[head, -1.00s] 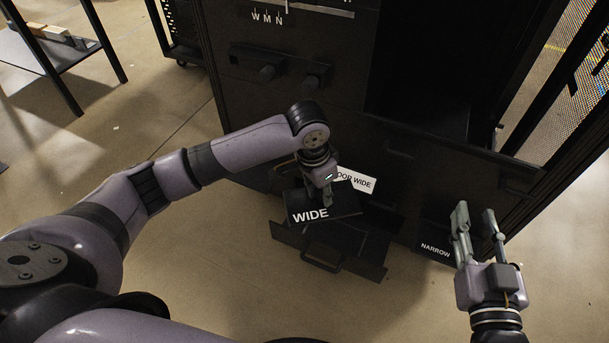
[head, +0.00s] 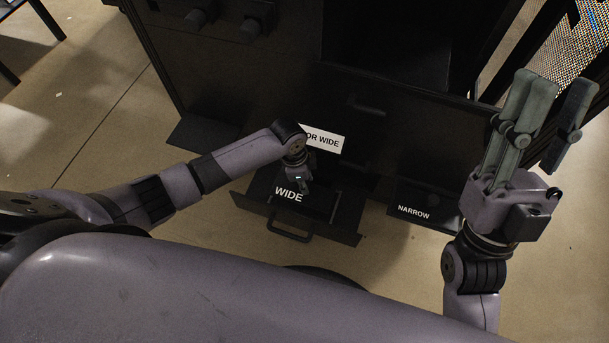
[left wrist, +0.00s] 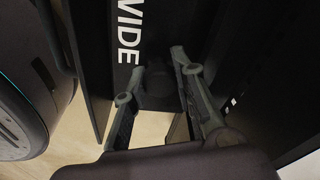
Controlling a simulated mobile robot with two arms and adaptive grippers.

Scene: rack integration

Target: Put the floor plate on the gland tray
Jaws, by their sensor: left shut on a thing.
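The floor plate (head: 266,190) is black and flat, marked WIDE. My left gripper (head: 300,186) is shut on it from above, at its right part in the head view. In the left wrist view the plate (left wrist: 112,70) shows its lettering, with the fingers (left wrist: 158,84) around a dark knob on it. The gland tray (head: 338,232) is a dark pulled-out drawer with a front handle, low on the rack. The plate lies over or inside this tray; whether it touches the bottom is too dark to tell. My right gripper (head: 555,88) is open and empty, raised at the right.
A white label (head: 323,140) reading "OR WIDE" is partly hidden by my left arm. A dark plate marked NARROW (head: 414,211) stands right of the tray. The black rack (head: 370,125) fills the back. The floor (head: 120,120) at left is clear.

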